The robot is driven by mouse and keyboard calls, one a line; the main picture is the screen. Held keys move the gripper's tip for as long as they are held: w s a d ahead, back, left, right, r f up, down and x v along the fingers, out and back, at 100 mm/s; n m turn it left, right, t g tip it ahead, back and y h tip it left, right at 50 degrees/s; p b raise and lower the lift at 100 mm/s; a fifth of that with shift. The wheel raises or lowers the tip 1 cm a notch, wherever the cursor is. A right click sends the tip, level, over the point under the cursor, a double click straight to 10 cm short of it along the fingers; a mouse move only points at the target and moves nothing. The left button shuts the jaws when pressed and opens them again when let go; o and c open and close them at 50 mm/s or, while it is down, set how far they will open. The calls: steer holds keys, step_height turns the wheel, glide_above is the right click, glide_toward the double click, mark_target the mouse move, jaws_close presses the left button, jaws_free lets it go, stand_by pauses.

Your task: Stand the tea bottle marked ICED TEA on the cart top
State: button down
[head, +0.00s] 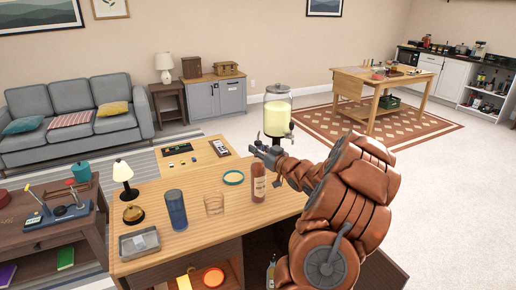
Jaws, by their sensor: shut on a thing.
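A reddish-brown bottle (258,188) with a pale label is upright at the right part of the wooden counter (190,243). The print on its label is too small to read. My gripper (263,157) is at the bottle's top, shut on it; the fingers and arm hide part of the neck. I cannot tell whether the bottle's base touches the counter. A light wooden cart-like table (352,77) with a lower shelf stands on the patterned rug at the back right. Several small items are on its top.
A drink dispenser (277,118) stands close behind my gripper. A blue tumbler (176,210), a clear glass (214,204), a teal ring (233,178), a grey tray (139,242) and a lamp (124,178) are on the counter. Open carpet (440,200) lies at right.

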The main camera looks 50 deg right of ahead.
steer(key=shift+f, duration=0.15)
steer(key=c, duration=1)
jaws_free()
steer(key=shift+o, duration=0.2)
steer(key=s+a+b, duration=0.1)
steer(key=s+b, duration=0.2)
steer(key=s, duration=0.9)
steer(key=shift+a, duration=0.15)
steer(key=shift+w, duration=0.1)
